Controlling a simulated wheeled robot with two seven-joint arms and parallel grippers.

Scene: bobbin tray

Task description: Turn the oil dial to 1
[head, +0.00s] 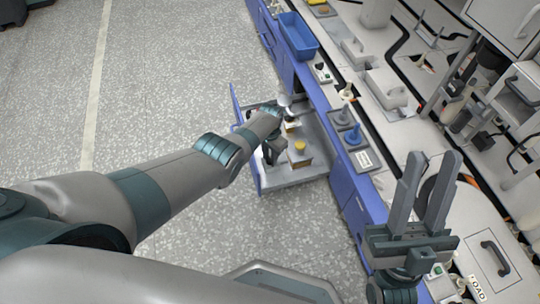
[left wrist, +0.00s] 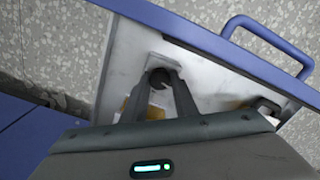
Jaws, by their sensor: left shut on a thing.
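My left gripper (head: 271,154) reaches down into an open drawer (head: 292,178) with blue panels. In the left wrist view its two fingers (left wrist: 158,84) close around a dark round knob (left wrist: 158,75), which sits on a pale plate (left wrist: 169,60) inside the drawer (left wrist: 122,58). I take this knob for the oil dial, but no label or number on it is readable. The fingers hide part of the knob. My right gripper (head: 431,166) is open and empty, its fingers pointing up, at the right of the head view.
A yellow-topped piece (head: 300,147) stands in the drawer beside my left gripper. The drawer's blue handle (left wrist: 262,32) is at the upper right in the left wrist view.

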